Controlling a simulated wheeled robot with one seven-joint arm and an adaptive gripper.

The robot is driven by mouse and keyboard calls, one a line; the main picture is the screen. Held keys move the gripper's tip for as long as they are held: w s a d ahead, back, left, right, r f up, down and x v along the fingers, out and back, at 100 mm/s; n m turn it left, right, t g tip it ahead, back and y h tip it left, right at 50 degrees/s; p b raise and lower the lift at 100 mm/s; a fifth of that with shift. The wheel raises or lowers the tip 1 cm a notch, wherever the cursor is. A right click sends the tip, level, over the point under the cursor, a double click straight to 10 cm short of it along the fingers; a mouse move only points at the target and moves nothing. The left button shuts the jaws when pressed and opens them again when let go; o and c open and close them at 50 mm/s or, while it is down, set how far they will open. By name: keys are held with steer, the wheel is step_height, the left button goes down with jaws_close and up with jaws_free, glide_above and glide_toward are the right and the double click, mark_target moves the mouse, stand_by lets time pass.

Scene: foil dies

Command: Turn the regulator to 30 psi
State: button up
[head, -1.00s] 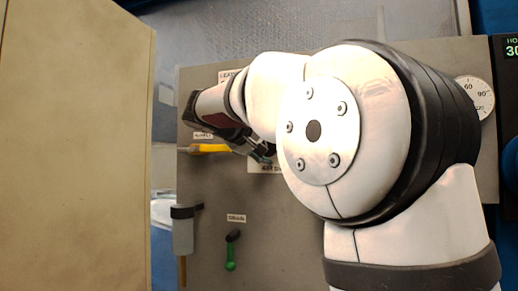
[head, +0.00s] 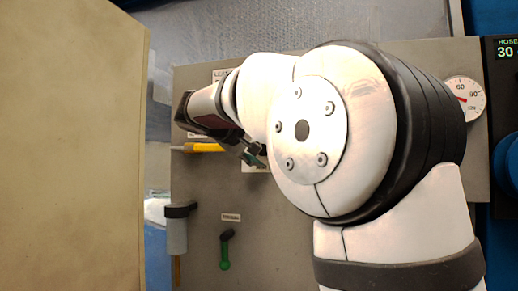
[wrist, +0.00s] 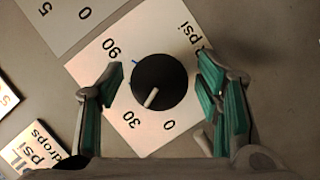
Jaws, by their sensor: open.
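The regulator is a round black knob (wrist: 159,82) with a white pointer, on a pale dial plate (wrist: 90,75) marked 0, 30, 90 and psi in the wrist view. The pointer aims down and left, close to the 30 mark. My gripper (wrist: 161,69) is open, with one green-padded finger on each side of the knob and gaps between them and the knob. In the head view, my gripper (head: 254,154) is small at the panel, and my arm hides the knob. A round gauge (head: 469,94) at the right has a red needle pointing left.
A display (head: 506,50) at the right edge reads HOSE 30. The grey panel (head: 290,235) also carries a yellow-handled item (head: 205,147), a green-handled item (head: 225,255) and a grey cylinder (head: 177,232). A tan surface (head: 70,150) fills the left.

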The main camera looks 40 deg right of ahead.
steer(key=v, duration=1.2)
steer(key=shift+s+f, duration=0.1)
steer(key=shift+f, duration=0.05)
steer(key=s+a+f+n+g+y, duration=0.2)
steer(key=s+f+y, duration=0.5)
steer(key=s+f, duration=1.15)
steer(key=s+a+f+g+y, duration=0.1)
steer(key=s+a+f+y, duration=0.35)
steer(key=s+f, duration=0.45)
steer(key=s+a+f+g+y, duration=0.1)
steer(key=s+a+f+y, duration=0.2)
steer(key=s+a+f, duration=0.55)
step_height(320, 180, up, 12)
steer(key=w+d+t+p, duration=0.2)
steer(key=t+p, duration=0.1)
steer(key=p, duration=1)
steer(key=shift+w+r+n+p, duration=0.2)
steer(key=shift+w+n+p, duration=0.05)
steer(key=shift+n+p, duration=0.05)
steer(key=shift+d, duration=0.2)
